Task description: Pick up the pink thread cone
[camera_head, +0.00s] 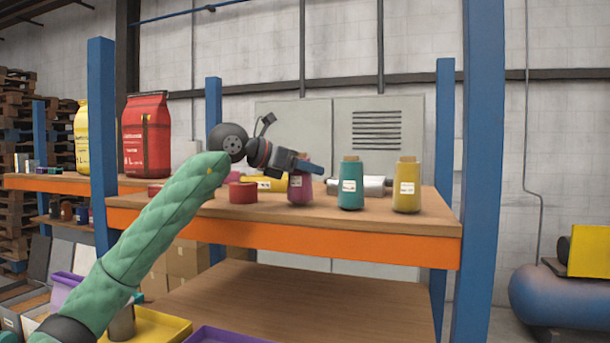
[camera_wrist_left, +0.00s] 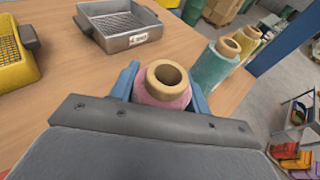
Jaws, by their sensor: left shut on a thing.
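The pink thread cone (camera_head: 300,192) stands upright on the wooden shelf top, left of a teal cone. In the left wrist view the pink cone (camera_wrist_left: 163,92) sits between the two blue fingers, its tan core facing the camera. My left gripper (camera_head: 311,167) reaches in from the left and is shut on the upper part of the pink cone. My right gripper is not in view.
A teal cone (camera_head: 350,188) and a yellow cone (camera_head: 406,187) stand to the right. A red container (camera_head: 243,193) stands to the left. A metal basket (camera_wrist_left: 118,30) lies nearby. Blue posts (camera_head: 483,170) frame the shelf.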

